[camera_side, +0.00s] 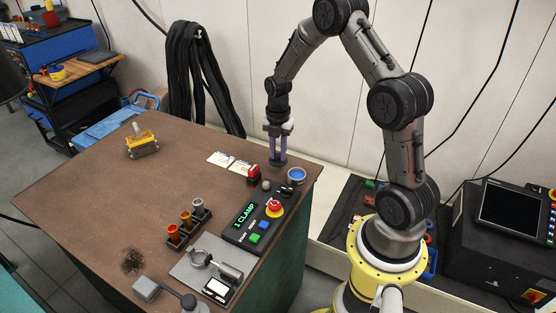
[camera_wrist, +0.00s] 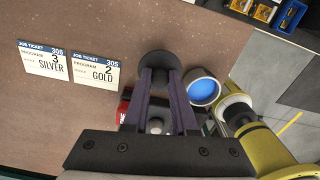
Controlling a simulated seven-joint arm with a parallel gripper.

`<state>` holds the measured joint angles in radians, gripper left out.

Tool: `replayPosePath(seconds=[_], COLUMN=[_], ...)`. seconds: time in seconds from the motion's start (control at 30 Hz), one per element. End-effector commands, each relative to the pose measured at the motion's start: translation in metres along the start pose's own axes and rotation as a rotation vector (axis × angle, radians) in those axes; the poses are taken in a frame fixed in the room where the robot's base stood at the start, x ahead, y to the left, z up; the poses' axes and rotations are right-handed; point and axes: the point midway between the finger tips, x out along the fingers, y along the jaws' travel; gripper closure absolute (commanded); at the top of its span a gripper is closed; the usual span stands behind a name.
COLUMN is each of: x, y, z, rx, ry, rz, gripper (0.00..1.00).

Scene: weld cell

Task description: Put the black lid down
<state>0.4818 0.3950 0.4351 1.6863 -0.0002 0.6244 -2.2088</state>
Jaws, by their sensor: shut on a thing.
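The black lid (camera_wrist: 158,61) is a dark round piece between the fingertips of my gripper (camera_wrist: 161,80) in the wrist view. In the side view my gripper (camera_side: 278,150) points straight down near the far right part of the brown table, with the lid (camera_side: 278,162) at its tips. The gripper is shut on the lid. The lid is low over the table or touching it; I cannot tell which. A round pot (camera_side: 296,175) with blue inside stands open just to the right, apart from the lid. It also shows in the wrist view (camera_wrist: 202,88).
Two job tickets (camera_side: 230,162) lie left of the lid. A red block (camera_side: 254,175) and a small grey knob (camera_side: 266,185) stand close in front. A control panel (camera_side: 254,222), a rack of colored cylinders (camera_side: 189,221) and a clamp plate (camera_side: 206,267) are nearer. The table's left middle is clear.

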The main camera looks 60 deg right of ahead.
Motion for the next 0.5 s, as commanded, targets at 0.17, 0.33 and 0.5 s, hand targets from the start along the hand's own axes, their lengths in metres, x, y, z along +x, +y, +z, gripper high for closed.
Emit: replayPosePath(seconds=[0.17,0.33,0.5], x=[0.025,0.032,0.032], y=[0.000,0.001,0.001], z=[0.000,0.001,0.001], rx=[0.000,0.000,0.000], ry=[0.003,0.000,0.000], rz=[-0.004,0.000,-0.001], gripper=[1.00,1.00,1.00])
